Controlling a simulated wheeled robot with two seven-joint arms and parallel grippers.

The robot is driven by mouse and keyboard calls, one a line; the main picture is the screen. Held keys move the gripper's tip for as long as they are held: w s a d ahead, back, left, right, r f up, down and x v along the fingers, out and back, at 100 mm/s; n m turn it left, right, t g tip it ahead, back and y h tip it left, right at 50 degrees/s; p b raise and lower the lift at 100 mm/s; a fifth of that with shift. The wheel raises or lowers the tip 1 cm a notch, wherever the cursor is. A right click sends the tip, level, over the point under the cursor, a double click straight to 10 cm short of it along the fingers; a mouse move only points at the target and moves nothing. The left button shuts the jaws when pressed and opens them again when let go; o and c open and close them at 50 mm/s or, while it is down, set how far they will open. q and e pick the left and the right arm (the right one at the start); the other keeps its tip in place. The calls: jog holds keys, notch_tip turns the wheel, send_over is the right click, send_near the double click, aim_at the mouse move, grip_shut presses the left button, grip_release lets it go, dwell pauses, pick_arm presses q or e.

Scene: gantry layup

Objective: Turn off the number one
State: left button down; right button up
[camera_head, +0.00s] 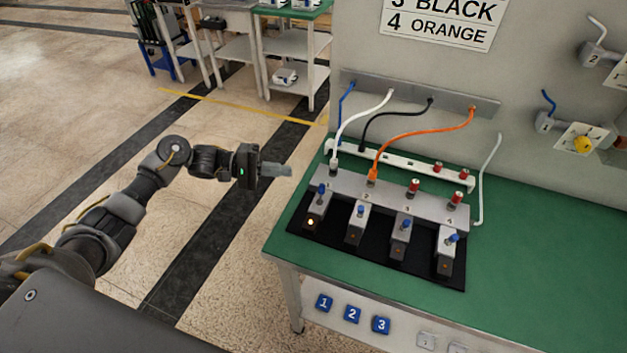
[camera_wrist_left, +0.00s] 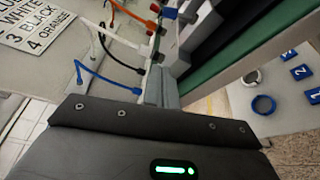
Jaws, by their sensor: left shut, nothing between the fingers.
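The switch panel lies on the green bench. Switch number one (camera_head: 315,212) is its leftmost unit, with a blue-tipped lever and a lit yellow lamp. Several more switches stand in a row to its right, such as the second switch (camera_head: 356,224), with no bright lamp like the first. My left gripper (camera_head: 287,170) is shut and empty, in the air left of the bench edge and apart from switch one. In the left wrist view its fingers (camera_wrist_left: 160,88) show together, with the wired panel beyond. My right gripper is not in view.
A metal rail (camera_head: 400,197) with numbers and plugged white and orange cables stands behind the switches. The green bench (camera_head: 560,260) is clear at right. A sign (camera_head: 440,22) hangs on the wall. Blue number tiles (camera_head: 353,314) sit below. Shelves (camera_head: 290,45) stand at the back.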

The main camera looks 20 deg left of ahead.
aim_at(321, 181)
pick_arm(q)
jog(key=shift+d, duration=0.1)
jog(key=p+x, duration=0.2)
jog(key=x, duration=0.8)
jog(key=shift+d+r, duration=0.1)
jog(key=s, duration=0.1)
jog(key=s+p, duration=0.1)
jog(key=s+r+p, duration=0.1)
jog(key=shift+s+a, duration=0.15)
jog(key=shift+a, duration=0.15)
jog(key=shift+s, duration=0.3)
jog(key=shift+a+p, duration=0.1)
jog(key=shift+p, duration=0.2)
jog(key=shift+s+m+p, duration=0.1)
jog(key=shift+m+p, duration=0.2)
